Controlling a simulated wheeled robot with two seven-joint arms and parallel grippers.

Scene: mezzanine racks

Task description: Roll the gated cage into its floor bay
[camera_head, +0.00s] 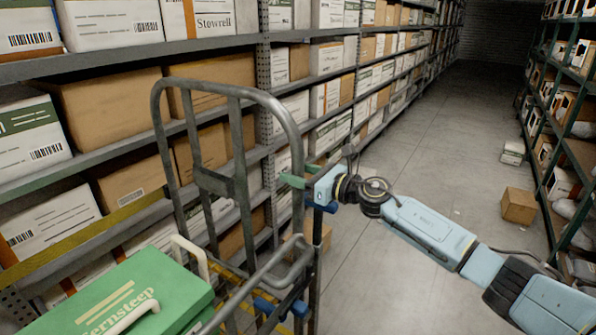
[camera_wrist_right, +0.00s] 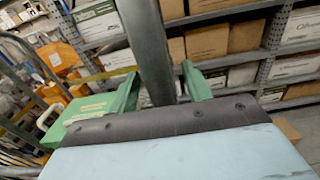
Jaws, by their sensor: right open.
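The cage (camera_head: 240,94) is a grey metal tube frame at the left and bottom of the head view, with a tall rounded hoop and lower rails. A green case (camera_head: 120,290) with white handles stands inside or against it; I cannot tell which. My right gripper (camera_head: 300,177) is at the hoop's right upright. In the right wrist view its green fingers (camera_wrist_right: 165,88) are open, with the grey upright (camera_wrist_right: 148,45) between them; contact is unclear. My left gripper is not in view. The floor bay cannot be clearly made out; yellow marking (camera_head: 240,318) shows through the cage's rails.
A long rack (camera_head: 170,50) filled with boxes runs along the left, close behind the cage. Another rack (camera_head: 572,125) stands at the right. The grey aisle floor (camera_head: 430,150) between them is mostly clear. A cardboard box (camera_head: 518,205) and a white stack (camera_head: 513,153) sit near the right rack.

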